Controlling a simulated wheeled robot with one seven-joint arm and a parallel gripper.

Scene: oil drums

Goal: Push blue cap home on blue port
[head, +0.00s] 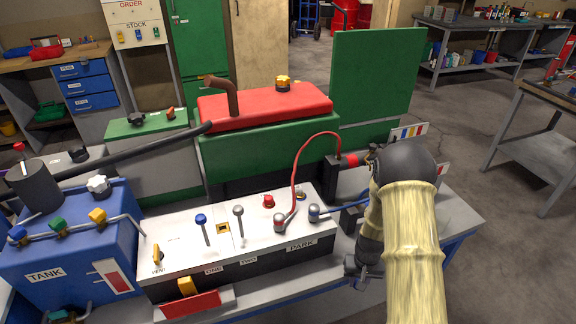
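A blue-collared plug (314,213), which may be the blue cap, stands at the right end of the white panel above the PARK label. A blue line runs from it to the right and passes behind my arm. I cannot make out a blue port; my arm covers the area right of the panel. My arm reaches in from the lower right, and its dark end, apparently my gripper (358,268), hangs low at the panel's right end. Its fingers are too small and dark to read, and I see nothing clearly held.
A red hose (298,170) arches from a grey plug to a red fitting (351,160) on a dark block. The white panel (180,250) carries upright levers. A blue tank (60,265) stands left, a green and red machine (265,105) behind.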

